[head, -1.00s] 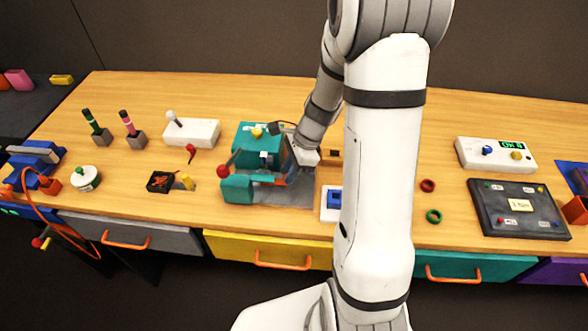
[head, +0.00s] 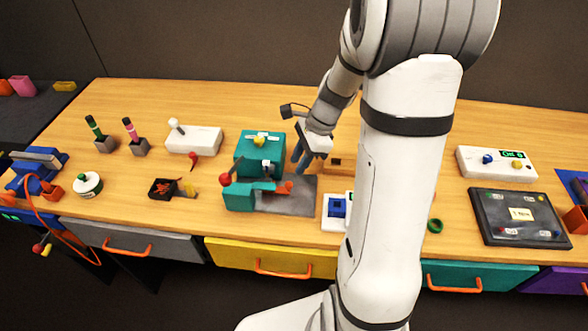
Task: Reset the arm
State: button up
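My gripper (head: 299,158) hangs at the end of my white arm, just right of the teal device (head: 258,147), over the back of its grey base plate (head: 300,197). Its fingers point down. They are small and seen from the side, so I cannot tell whether they are open or shut, and I see no object hanging from them. The teal device has a red-knobbed lever (head: 226,179) and a small orange piece (head: 285,187) at its front. My arm crosses the picture right of centre and hides part of the table.
A white box with a blue block (head: 337,207) stands right of the device, partly behind my arm. A green ring (head: 435,226), a dark panel (head: 520,218) and a white switch box (head: 497,162) lie further right. A black tray (head: 163,188) sits left. The table's back strip is clear.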

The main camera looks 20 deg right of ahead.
jog(key=shift+d+r, duration=0.15)
jog(key=shift+r, duration=0.25)
jog(key=s+a+r+n+t+h, duration=0.1)
jog(key=s+a+r+n+h, duration=0.1)
jog(key=s+r+n, duration=0.3)
jog(key=s+a+r+n+t+h, duration=0.1)
jog(key=s+r+n, duration=0.4)
jog(key=s+n, duration=0.5)
jog(key=a+n+h, duration=0.1)
jog(key=n, duration=0.2)
jog(key=shift+s+r+h, duration=0.2)
jog(key=shift+h, duration=0.1)
jog(key=shift+a, duration=0.1)
